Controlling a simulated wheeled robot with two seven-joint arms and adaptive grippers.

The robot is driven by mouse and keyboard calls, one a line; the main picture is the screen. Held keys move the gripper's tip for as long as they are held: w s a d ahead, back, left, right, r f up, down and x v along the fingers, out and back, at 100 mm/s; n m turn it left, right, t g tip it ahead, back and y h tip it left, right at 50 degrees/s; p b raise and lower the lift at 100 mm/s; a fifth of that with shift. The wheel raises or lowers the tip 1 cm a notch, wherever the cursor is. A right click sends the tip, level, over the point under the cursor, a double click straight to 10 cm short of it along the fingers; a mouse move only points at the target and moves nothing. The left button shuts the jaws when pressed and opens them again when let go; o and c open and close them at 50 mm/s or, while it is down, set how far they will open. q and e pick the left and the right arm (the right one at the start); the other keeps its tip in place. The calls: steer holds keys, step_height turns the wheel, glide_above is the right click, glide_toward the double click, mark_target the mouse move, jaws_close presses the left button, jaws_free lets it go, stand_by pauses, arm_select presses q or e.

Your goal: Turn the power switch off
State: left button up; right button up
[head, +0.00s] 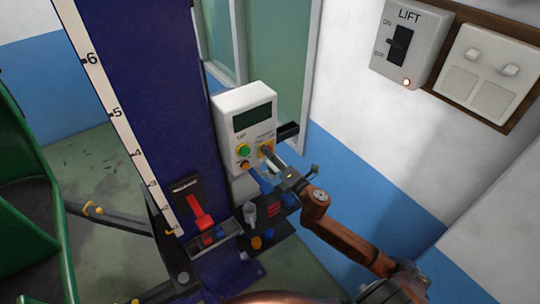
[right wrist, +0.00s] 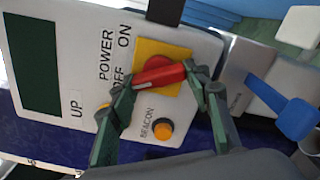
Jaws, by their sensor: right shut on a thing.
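The power switch is a red rotary handle (right wrist: 158,75) on a yellow plate (right wrist: 150,52), with POWER, ON and OFF lettering beside it. One end of the handle lies close to the OFF lettering; I cannot tell which end is the pointer. The switch sits on a white control box (head: 245,103), where its yellow plate (head: 268,146) is partly covered by my gripper. My right gripper (head: 268,157) is at the switch. In the right wrist view its fingers (right wrist: 161,80) are shut on the red handle, one at each end. My left gripper is not in view.
A green UP button (head: 243,150) and an orange beacon button (right wrist: 162,129) are close to the switch. A blue column (head: 145,90) stands left of the box. A lower red lever (head: 201,213) is on the column. A LIFT switch panel (head: 410,45) is on the right wall.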

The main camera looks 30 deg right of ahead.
steer(key=shift+f+n, duration=0.1)
steer(key=shift+n, duration=0.9)
steer(key=o, duration=1.2)
steer(key=shift+c, duration=0.2)
steer(key=s+d, duration=0.1)
steer(key=s, duration=1.1)
